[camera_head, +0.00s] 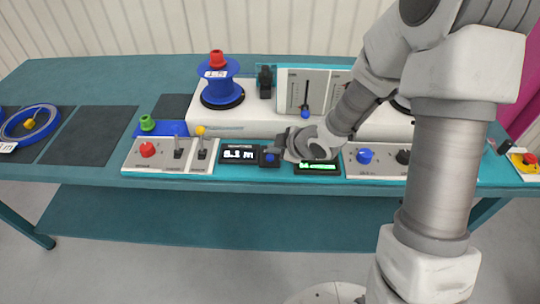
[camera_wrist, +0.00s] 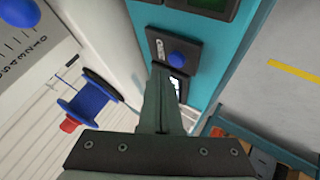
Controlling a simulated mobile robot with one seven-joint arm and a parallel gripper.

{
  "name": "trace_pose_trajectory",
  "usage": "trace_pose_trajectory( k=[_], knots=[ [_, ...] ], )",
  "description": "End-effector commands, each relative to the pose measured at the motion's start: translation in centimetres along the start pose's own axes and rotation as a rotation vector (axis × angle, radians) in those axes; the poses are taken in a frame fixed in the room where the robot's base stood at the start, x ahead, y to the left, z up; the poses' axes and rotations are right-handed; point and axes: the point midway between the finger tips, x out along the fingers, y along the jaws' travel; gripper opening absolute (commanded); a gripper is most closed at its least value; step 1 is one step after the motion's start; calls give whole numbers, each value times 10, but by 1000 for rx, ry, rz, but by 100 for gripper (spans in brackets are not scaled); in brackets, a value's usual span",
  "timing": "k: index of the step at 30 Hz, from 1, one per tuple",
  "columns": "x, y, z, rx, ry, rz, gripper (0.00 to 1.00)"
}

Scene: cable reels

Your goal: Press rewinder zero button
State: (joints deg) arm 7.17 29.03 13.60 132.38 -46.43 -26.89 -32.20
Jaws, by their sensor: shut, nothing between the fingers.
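The rewinder's zero button appears to be the blue round button (camera_head: 270,158) on a small dark plate, just right of a lit length display (camera_head: 239,155) whose digits end in "1 m". The button also shows in the wrist view (camera_wrist: 178,60), with part of the display behind the fingers. My gripper (camera_head: 284,152) is shut and empty, close beside the button's right side. In the wrist view, my fingertips (camera_wrist: 161,70) lie close to the button, overlapping its plate. I cannot tell whether they touch it. The display is partly hidden in the wrist view.
A control panel with a red knob (camera_head: 147,150) and two levers stands left of the display. A green-lit screen (camera_head: 318,166) lies right, partly under my wrist. A blue reel (camera_head: 220,84) stands on the white housing behind. The teal table (camera_head: 90,75) has free room at the left back.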

Motion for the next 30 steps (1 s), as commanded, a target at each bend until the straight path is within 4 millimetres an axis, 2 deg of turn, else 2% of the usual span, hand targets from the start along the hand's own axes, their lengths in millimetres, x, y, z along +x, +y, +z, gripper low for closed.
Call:
trace_pose_trajectory(
  k=[30],
  knots=[
    [6, -4, 4, 0, 0, 0, 0]
  ],
)
